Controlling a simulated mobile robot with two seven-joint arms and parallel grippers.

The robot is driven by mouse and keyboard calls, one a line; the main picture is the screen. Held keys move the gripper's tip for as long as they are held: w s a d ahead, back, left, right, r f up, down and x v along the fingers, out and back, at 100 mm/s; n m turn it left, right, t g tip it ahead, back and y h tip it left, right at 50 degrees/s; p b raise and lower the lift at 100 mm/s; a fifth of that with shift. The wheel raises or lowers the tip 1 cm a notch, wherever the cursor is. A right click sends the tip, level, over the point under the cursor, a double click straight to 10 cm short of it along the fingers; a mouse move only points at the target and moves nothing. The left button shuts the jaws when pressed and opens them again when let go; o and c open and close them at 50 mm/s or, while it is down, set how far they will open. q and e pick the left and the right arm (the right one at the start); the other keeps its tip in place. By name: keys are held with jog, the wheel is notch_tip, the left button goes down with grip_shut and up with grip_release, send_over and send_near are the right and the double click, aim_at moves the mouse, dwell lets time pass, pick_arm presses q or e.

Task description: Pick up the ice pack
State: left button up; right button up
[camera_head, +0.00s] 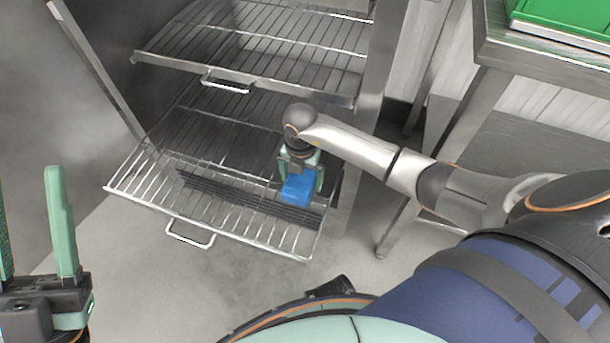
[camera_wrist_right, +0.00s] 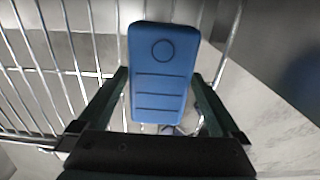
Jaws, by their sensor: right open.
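The ice pack (camera_head: 298,188) is a blue rounded block near the right front of the pulled-out lower wire rack (camera_head: 150,190). In the right wrist view the ice pack (camera_wrist_right: 161,75) shows a ring mark and several grooves. My right gripper (camera_head: 302,178) is open, with one green finger on each side of the ice pack. Its fingers (camera_wrist_right: 162,100) look close to the sides; I cannot tell whether they touch. My left gripper (camera_head: 32,205) is at the lower left edge, fingers apart and empty, far from the rack.
A dark slatted strip (camera_head: 225,190) lies on the lower rack by the ice pack. Another wire rack (camera_head: 290,45) is above it, with a front handle (camera_head: 226,84). A steel table (camera_head: 545,50) with a green crate (camera_head: 570,15) stands at the right. The floor before the rack is clear.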

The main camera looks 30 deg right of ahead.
jog(key=shift+c, duration=0.2)
jog(key=c, duration=1.4)
jog(key=shift+r, duration=0.2)
